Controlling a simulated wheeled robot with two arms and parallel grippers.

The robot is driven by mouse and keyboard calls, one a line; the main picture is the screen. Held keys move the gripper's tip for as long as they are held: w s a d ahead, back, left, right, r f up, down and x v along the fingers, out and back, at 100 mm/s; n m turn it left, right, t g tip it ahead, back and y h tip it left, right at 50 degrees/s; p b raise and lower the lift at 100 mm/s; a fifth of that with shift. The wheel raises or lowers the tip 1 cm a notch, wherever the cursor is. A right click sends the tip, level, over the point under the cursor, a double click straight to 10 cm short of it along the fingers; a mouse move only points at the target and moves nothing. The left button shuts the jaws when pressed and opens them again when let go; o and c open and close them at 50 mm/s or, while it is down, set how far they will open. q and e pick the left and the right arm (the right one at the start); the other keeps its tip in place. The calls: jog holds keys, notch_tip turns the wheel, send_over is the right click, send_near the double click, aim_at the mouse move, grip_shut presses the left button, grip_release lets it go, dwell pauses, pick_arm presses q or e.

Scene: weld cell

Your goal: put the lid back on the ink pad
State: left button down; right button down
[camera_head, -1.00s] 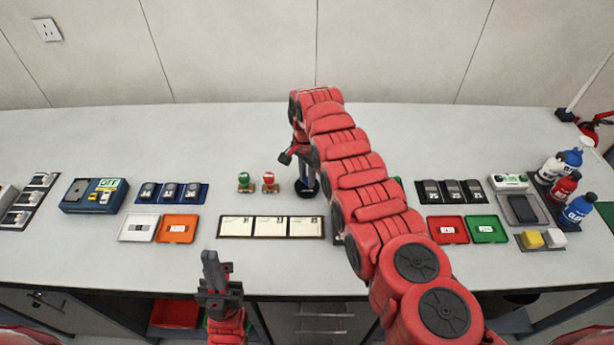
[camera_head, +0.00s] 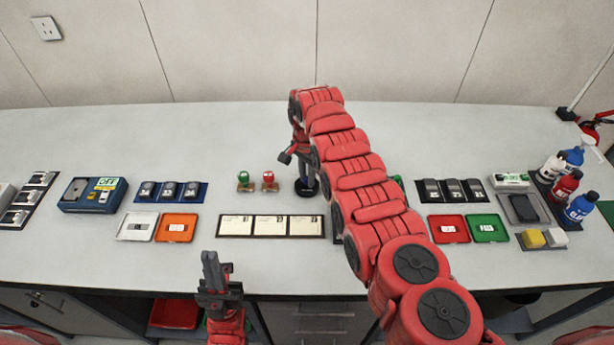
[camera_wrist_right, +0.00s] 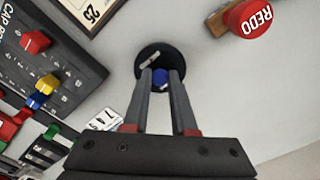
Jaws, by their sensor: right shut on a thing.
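My right gripper (camera_wrist_right: 160,75) has its fingers close together on a small blue knob (camera_wrist_right: 160,78) at the middle of a round black disc (camera_wrist_right: 149,56), which looks like the ink pad's lid. A short pale strip lies on the disc's top. In the head view the dark disc (camera_head: 304,189) is at the table's middle, under the right gripper (camera_head: 305,178). I cannot tell whether the pad itself is under the disc; nothing below it shows. My left gripper (camera_head: 210,262) points up at the table's front edge, away from the disc, with nothing visible in it.
A red stamp (camera_head: 269,181) and a green stamp (camera_head: 244,181) stand just left of the disc. A date card panel (camera_head: 270,239) lies in front. The black cap board (camera_wrist_right: 50,65) is close by in the wrist view. The table behind is clear.

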jog(key=shift+c, duration=0.8)
grip_release()
jog(key=shift+r, duration=0.1)
jog(key=shift+r+p, duration=0.8)
jog(key=shift+r, duration=0.25)
jog(key=shift+r+p, duration=0.45)
jog(key=shift+r, duration=1.9)
jog(key=shift+c, duration=0.2)
